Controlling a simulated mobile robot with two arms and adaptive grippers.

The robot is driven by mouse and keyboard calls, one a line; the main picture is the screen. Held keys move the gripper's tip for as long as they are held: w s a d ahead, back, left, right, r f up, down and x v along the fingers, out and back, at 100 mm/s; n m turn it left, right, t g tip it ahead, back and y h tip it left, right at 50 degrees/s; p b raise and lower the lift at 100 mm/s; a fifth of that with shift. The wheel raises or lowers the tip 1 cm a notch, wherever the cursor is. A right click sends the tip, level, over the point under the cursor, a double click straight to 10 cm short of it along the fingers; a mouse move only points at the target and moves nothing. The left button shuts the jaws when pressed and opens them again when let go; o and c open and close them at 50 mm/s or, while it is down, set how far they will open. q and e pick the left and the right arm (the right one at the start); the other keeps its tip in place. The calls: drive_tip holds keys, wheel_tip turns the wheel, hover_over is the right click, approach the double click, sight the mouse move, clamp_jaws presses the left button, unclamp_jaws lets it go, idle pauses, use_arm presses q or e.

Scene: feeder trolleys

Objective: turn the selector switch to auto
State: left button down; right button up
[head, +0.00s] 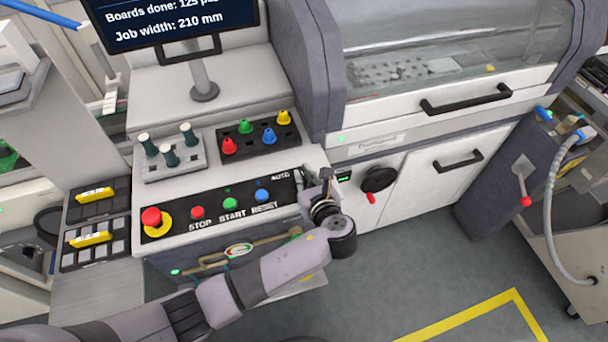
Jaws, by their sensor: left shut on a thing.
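The black control panel (178,219) on the front of the machine carries a row of controls, with the AUTO label (280,177) at its right end. My left gripper (309,184) is at that right end, beside the label, pointing at the panel. It is shut on the selector switch, which it and my wrist hide. Which way the switch points cannot be told. My left arm reaches in from the lower left, passing in front of the machine below the panel. My right gripper is not in view.
Left of the gripper are the blue reset button (262,195), green start button (230,203), red stop button (197,212) and red emergency stop (152,217). A black rotary handle (378,180) is close on the right. A monitor (170,22) stands above. Floor at lower right is clear.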

use_arm(q)
drive_tip(key=shift+s+f, duration=0.2)
drive_tip(key=shift+f, duration=0.2)
drive_tip(key=c, duration=1.8)
unclamp_jaws()
drive_tip(key=shift+s+a, duration=0.1)
drive_tip(key=shift+o, duration=0.6)
drive_tip(key=shift+w+r, duration=0.1)
drive_tip(key=shift+w, duration=0.1)
drive_tip(key=shift+s+d+r, duration=0.1)
drive_tip(key=shift+d+r, duration=0.05)
drive_tip(key=shift+d, duration=0.05)
drive_tip(key=v, duration=1.1)
drive_tip(key=shift+s, duration=0.35)
drive_tip(key=shift+d, duration=0.1)
